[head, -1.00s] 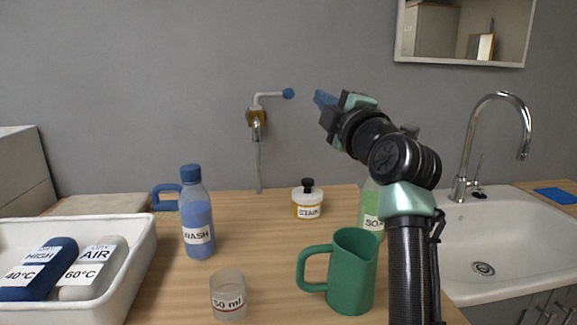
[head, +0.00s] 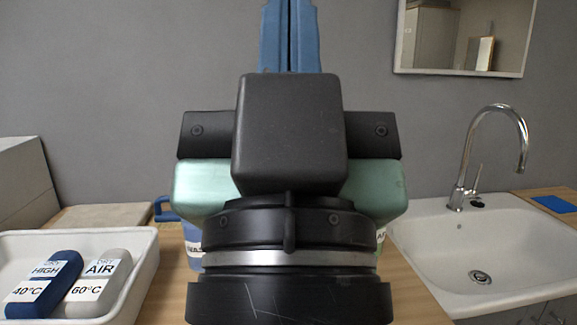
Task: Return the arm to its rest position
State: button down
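My gripper (head: 290,15) rises in the middle of the head view, very close to the camera, with its blue fingers pointing up at the top edge. The two fingers lie side by side with no clear gap, and nothing shows between them. My black and pale green wrist fills the centre of the view below them. It hides most of the counter, including the places of the green jug, the beaker and the wall tap.
A white tray (head: 147,262) with a blue and a grey labelled block stands at the left. A sliver of the blue wash bottle (head: 191,240) shows beside my wrist. The sink (head: 430,260) with a chrome tap (head: 462,165) is at the right. A mirror (head: 465,72) hangs above.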

notch_tip(320, 180, up, 19)
jog(key=p, duration=1.7)
jog(key=c, duration=1.6)
grip_release()
